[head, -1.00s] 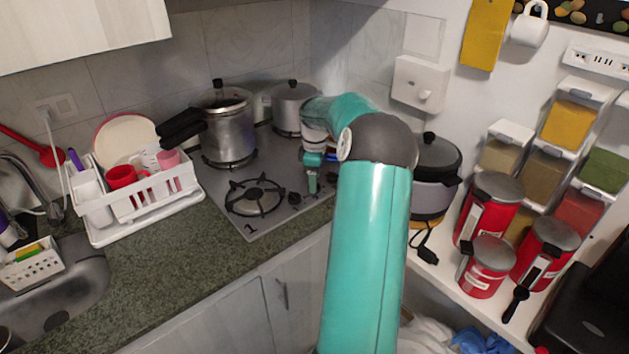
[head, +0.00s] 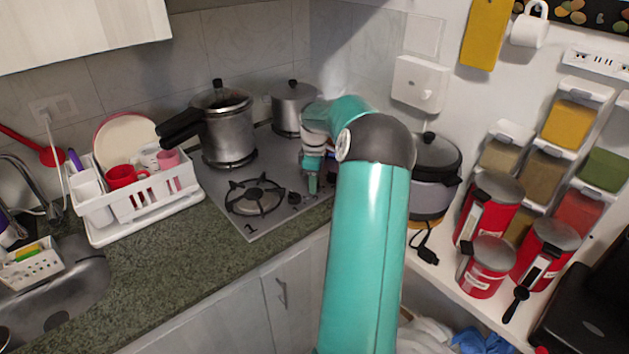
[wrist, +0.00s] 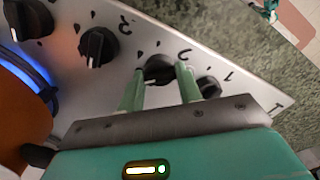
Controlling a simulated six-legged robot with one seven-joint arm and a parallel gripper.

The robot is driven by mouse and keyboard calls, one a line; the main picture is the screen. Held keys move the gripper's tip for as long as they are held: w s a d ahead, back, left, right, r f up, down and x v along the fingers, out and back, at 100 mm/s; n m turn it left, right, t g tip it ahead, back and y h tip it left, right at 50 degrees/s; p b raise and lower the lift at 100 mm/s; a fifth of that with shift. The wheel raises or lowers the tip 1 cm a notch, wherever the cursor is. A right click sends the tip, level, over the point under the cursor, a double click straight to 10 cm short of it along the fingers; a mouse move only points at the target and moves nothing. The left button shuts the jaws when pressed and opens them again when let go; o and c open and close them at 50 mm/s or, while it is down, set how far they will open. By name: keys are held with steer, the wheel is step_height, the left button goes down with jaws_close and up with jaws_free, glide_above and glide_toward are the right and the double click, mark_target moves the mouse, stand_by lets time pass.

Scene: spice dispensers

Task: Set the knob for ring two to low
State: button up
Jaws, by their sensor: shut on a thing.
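The ring two knob (wrist: 160,66) is black and round with a raised grip, beside a mark that looks like a 2 in the wrist view. My gripper (wrist: 159,74) has its two green fingers on either side of this knob and is shut on it. In the head view my gripper (head: 312,182) reaches down to the right front edge of the stove (head: 262,166). There the fingers hide the held knob. The exact setting the knob points to is hard to read.
Neighbouring knobs (wrist: 98,46) and (wrist: 208,87) sit close on both sides. A blue glow (wrist: 38,82) shows beside an orange surface at the wrist view's left. A pressure cooker (head: 228,135) and pot (head: 294,108) stand at the back; the front burner (head: 255,195) is bare.

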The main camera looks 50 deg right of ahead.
steer(key=m, duration=0.5)
steer(key=shift+w, duration=0.1)
steer(key=m, duration=0.4)
steer(key=shift+m, duration=0.3)
steer(key=m, duration=0.5)
steer(key=shift+m, duration=2.5)
steer(key=o, duration=1)
